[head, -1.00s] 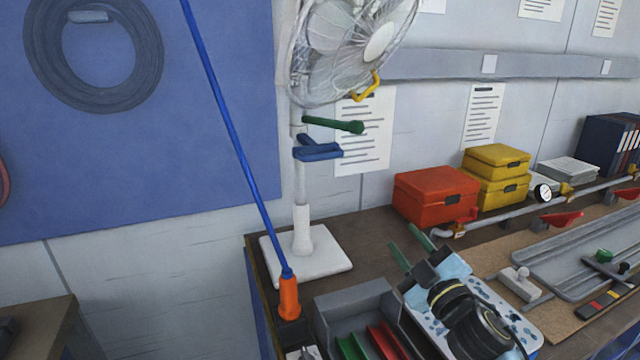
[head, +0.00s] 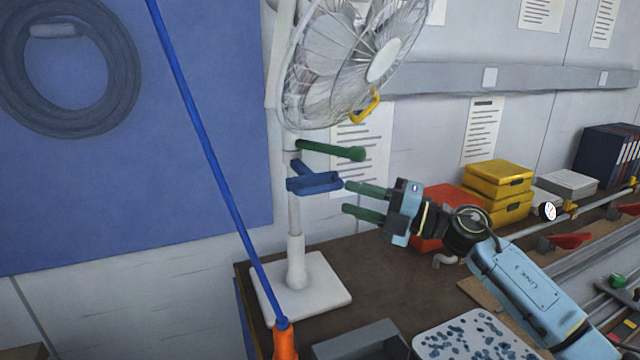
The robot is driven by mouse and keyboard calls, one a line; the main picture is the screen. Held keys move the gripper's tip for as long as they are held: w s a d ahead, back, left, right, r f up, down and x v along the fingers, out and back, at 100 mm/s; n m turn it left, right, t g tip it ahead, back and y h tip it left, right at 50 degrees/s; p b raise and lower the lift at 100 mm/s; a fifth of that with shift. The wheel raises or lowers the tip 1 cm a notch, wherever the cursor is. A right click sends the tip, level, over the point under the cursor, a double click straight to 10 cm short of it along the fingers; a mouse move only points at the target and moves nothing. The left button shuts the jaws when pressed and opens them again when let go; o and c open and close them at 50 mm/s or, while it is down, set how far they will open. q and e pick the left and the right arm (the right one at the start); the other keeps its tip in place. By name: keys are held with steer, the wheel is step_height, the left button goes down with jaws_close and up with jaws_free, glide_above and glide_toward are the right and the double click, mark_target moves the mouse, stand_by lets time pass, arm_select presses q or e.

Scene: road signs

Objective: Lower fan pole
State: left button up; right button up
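The white fan (head: 350,65) stands on a white pole (head: 294,215) with a square white base (head: 312,288) on the bench. A green lever (head: 330,150) sticks out to the right from the pole below the fan head. A blue clamp handle (head: 314,181) sits on the pole just below it. A yellow handle (head: 367,106) hangs from the fan head. My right gripper (head: 355,199) has its two green fingers apart, one above the other, pointing left at the blue handle. The upper fingertip is close to the handle's right end; contact cannot be told. My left gripper is out of view.
A blue rod with an orange grip (head: 284,340) leans at the bench's left end. Red (head: 452,208) and yellow boxes (head: 498,178) stand behind my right arm. A grey tray (head: 362,342) and a blue-spotted white plate (head: 470,335) are in front. Bench right of the base is clear.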

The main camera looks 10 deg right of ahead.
mark_target(326, 191)
steer(key=p+x, duration=0.1)
steer(key=x, duration=0.6)
steer(key=shift+w+a, duration=0.25)
steer(key=shift+c, duration=0.5)
jaws_close()
